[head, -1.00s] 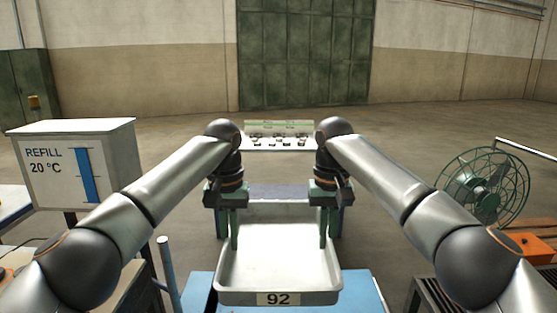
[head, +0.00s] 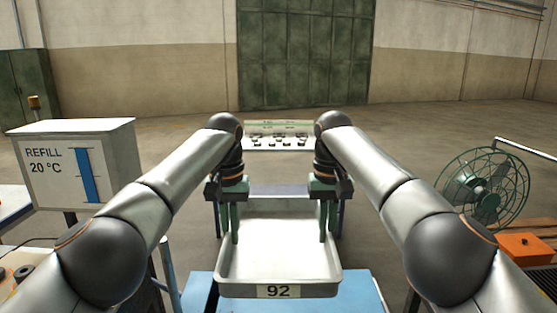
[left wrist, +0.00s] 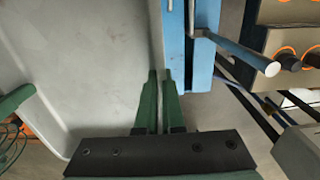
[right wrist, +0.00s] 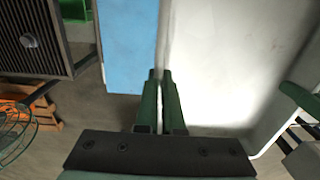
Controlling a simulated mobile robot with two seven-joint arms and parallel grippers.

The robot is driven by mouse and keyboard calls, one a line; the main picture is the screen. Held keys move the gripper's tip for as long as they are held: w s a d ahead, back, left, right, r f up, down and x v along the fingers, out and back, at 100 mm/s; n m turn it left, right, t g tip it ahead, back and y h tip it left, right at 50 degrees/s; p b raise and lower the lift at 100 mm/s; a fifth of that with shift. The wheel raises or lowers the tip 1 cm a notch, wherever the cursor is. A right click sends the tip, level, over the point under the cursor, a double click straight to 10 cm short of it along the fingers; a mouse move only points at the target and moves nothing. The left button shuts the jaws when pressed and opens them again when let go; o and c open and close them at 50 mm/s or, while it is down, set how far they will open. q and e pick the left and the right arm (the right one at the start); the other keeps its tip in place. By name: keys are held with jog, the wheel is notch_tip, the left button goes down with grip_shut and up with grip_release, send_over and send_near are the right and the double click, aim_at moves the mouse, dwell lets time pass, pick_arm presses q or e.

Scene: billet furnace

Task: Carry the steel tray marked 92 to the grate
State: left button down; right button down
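The steel tray marked 92 (head: 280,262) is light grey and shallow, with its number on the near wall. It looks empty and roughly level above a blue surface (head: 365,290). My left gripper (head: 235,238) is shut on its left wall; the thin rim lies between the fingers in the left wrist view (left wrist: 160,78). My right gripper (head: 325,238) is shut on its right wall, also seen in the right wrist view (right wrist: 160,78). A dark slatted panel (right wrist: 25,75) shows at the left of the right wrist view; I cannot tell if it is the grate.
A white REFILL 20 °C box (head: 75,165) stands at left. A green caged fan (head: 485,190) and an orange box (head: 525,246) are at right. A pale stand with several small items (head: 278,142) is straight ahead. Open floor (head: 410,140) lies beyond.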

pick_arm(q)
jog(key=shift+s+r, duration=0.1)
jog(key=shift+r, duration=0.05)
pick_arm(e)
jog(key=shift+s+a+r, duration=0.1)
jog(key=shift+r, duration=0.1)
